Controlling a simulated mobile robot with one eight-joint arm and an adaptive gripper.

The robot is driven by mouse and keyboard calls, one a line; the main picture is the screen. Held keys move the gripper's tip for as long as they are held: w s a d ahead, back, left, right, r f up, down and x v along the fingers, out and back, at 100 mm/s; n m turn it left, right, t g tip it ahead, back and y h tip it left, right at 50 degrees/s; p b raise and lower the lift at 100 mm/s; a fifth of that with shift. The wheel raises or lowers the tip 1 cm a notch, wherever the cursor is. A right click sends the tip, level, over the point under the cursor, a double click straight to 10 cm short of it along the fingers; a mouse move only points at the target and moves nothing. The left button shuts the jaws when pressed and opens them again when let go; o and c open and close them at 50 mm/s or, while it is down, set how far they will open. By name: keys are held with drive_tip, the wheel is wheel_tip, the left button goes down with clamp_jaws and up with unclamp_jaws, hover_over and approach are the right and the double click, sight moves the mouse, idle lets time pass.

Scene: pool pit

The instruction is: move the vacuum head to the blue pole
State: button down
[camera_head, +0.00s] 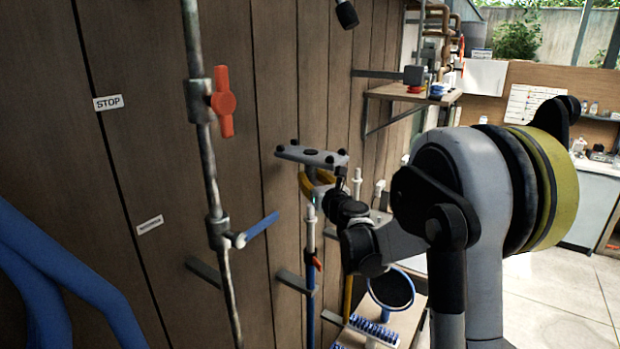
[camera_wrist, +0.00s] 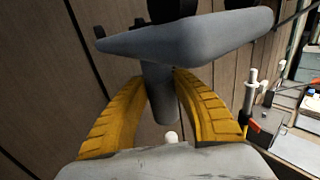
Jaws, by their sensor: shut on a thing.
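The vacuum head (camera_head: 312,155) is a flat grey plate with dark wheels on top. My gripper (camera_head: 318,183) holds it in the air in front of the wooden wall. In the wrist view the yellow fingers (camera_wrist: 160,112) are shut around its round grey neck (camera_wrist: 158,95), and the plate (camera_wrist: 190,38) lies above them. The blue pole (camera_head: 310,262) stands upright against the wall, with a pale upper end just below the head and gripper. A small white tip (camera_wrist: 172,136) shows below the neck in the wrist view; I cannot tell for sure that it is this pole's.
A vertical pipe with a red valve handle (camera_head: 223,101) and a blue lever (camera_head: 262,229) sticks out at left. Blue hoses (camera_head: 60,285) fill the lower left. A blue brush (camera_head: 373,328) and round hoop (camera_head: 391,288) sit lower right.

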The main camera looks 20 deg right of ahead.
drive_tip(key=shift+f+b, duration=0.6)
drive_tip(key=shift+f, duration=0.65)
drive_tip(key=shift+r, duration=0.1)
drive_tip(key=shift+f+b, duration=0.95)
drive_tip(key=shift+b, duration=0.25)
drive_tip(key=shift+f+b, duration=0.85)
drive_tip(key=shift+f, duration=0.1)
drive_tip(key=shift+f, duration=0.15)
drive_tip(key=shift+f+b, duration=0.65)
drive_tip(key=shift+b, duration=0.15)
drive_tip(key=shift+f, duration=0.2)
drive_tip(key=shift+f+b, duration=0.25)
drive_tip(key=shift+b, duration=0.2)
